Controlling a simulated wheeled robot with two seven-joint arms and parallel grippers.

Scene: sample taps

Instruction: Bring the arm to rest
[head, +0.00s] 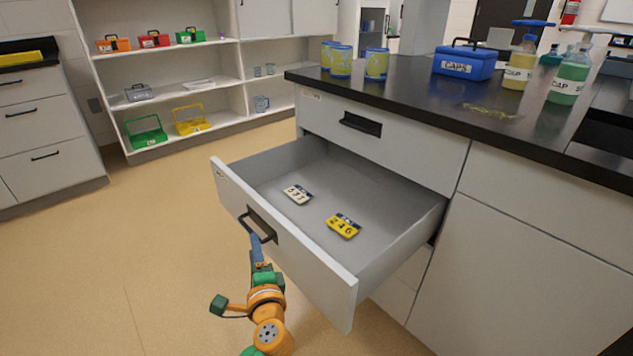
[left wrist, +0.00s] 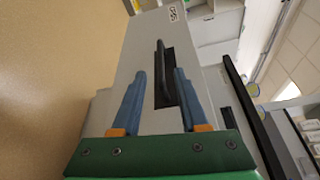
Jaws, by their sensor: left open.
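My left arm comes up from the bottom in the head view, and its gripper (head: 257,242) is at the front of an open drawer (head: 285,262). The black drawer handle (head: 264,226) is just beyond the fingertips. In the left wrist view the two blue fingers (left wrist: 160,72) are apart, with the handle (left wrist: 167,78) between them in the picture. The gripper is open and holds nothing; whether a finger touches the handle I cannot tell. My right gripper is in neither view.
The drawer holds a white number tag (head: 298,194) and a yellow one (head: 343,226). The counter (head: 420,93) bears a blue caps box (head: 464,63), labelled bottles and several yellow-labelled containers. Shelves (head: 165,90) stand at the back left. The floor (head: 150,220) left of the drawer is clear.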

